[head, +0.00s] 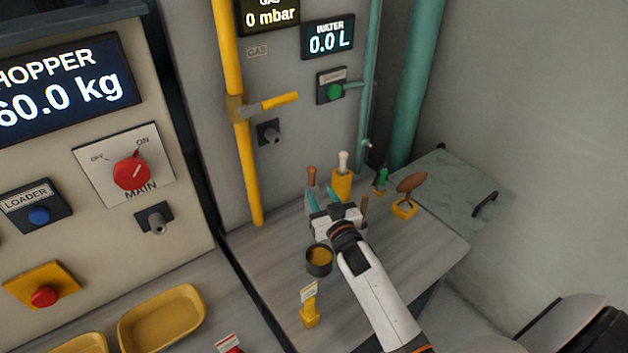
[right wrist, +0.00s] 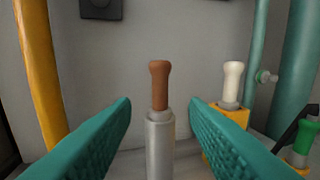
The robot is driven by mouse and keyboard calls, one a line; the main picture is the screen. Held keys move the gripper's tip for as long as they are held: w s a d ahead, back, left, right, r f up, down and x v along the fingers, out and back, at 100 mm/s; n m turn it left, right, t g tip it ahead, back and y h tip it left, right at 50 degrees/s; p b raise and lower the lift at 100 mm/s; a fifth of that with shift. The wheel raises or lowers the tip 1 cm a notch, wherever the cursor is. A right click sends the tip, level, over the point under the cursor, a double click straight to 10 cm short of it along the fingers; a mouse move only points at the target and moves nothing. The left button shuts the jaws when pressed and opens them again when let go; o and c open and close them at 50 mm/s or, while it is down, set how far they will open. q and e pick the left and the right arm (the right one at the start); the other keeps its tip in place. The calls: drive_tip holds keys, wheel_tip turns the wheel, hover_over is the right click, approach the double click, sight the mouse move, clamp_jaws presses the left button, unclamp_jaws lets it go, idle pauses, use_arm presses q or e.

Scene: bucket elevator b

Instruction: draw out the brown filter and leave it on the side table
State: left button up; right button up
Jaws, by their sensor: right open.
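The brown filter's handle (head: 311,175) stands upright at the back of the grey side table (head: 425,258). In the right wrist view the brown handle (right wrist: 159,84) rises from a grey metal cylinder (right wrist: 160,148); whatever sits inside the cylinder is hidden. My right gripper (head: 322,197) is open and empty, just in front of the handle. Its two teal fingers flank the handle in the wrist view, with gaps on both sides. My left gripper is not in view.
A white-handled tool (head: 343,163) in a yellow holder and a green-handled one (head: 381,178) stand to the right. A brown paddle (head: 411,183) is in a yellow base. A dark cup (head: 319,262) and yellow stand (head: 309,312) are nearer. The table's right part is clear.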

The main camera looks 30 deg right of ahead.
sight(313, 182)
drive_tip(key=w, duration=0.4)
drive_tip(key=shift+w+d+f, duration=0.1)
drive_tip(key=shift+w+d, duration=0.05)
drive_tip(key=shift+d, duration=0.1)
drive_tip(key=shift+w+d+p, duration=0.15)
drive_tip(key=shift+w+p, duration=0.15)
drive_tip(key=shift+w, duration=1.25)
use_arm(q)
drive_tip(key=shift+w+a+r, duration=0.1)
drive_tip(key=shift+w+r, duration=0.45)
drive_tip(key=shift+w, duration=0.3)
use_arm(e)
clamp_jaws()
